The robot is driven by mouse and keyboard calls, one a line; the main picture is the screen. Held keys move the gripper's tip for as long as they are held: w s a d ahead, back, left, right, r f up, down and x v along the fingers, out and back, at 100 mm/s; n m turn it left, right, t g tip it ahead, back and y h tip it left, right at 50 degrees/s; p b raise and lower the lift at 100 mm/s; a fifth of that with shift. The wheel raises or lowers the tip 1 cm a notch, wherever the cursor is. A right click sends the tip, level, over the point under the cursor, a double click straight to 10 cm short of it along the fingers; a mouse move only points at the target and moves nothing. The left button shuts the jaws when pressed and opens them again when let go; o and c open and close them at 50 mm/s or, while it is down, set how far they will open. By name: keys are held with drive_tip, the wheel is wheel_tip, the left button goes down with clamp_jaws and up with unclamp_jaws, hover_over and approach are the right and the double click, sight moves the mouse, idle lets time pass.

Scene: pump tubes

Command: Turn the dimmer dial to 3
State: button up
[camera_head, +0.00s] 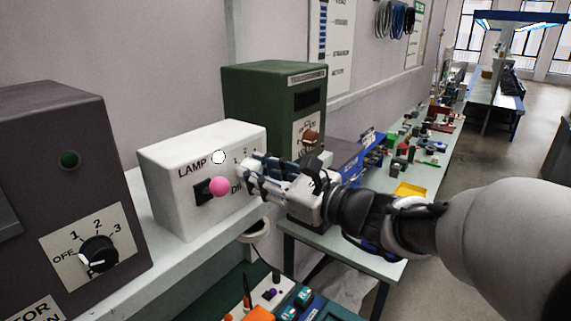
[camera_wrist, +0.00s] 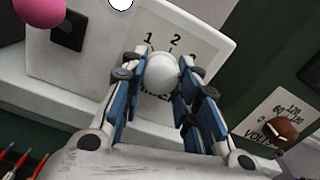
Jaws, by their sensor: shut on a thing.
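The white lamp box (camera_head: 165,165) stands on a light shelf. It carries a white round lamp (camera_head: 218,157) and a pink ball-ended lever (camera_head: 219,187) on a dark plate. My gripper (camera_head: 251,180) is at the right part of the box front. In the wrist view my gripper (camera_wrist: 162,80) has its fingers on both sides of the white dimmer dial (camera_wrist: 162,72), shut on it. The numbers 1 and 2 show on the dial plate (camera_wrist: 196,50) above the dial. The rest of the scale and the dial's pointer are hidden by the dial and fingers.
A dark grey box (camera_head: 60,140) with a black knob (camera_head: 100,254) stands at the left. A green box (camera_head: 255,90) with a brown knob (camera_head: 311,138) stands behind to the right; this knob also shows in the wrist view (camera_wrist: 284,128). Small parts and tools lie below the shelf.

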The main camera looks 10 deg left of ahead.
drive_tip(key=shift+m, duration=0.3)
drive_tip(key=o, duration=1.1)
drive_tip(key=v, duration=1.2)
drive_tip(key=shift+s+f, duration=0.1)
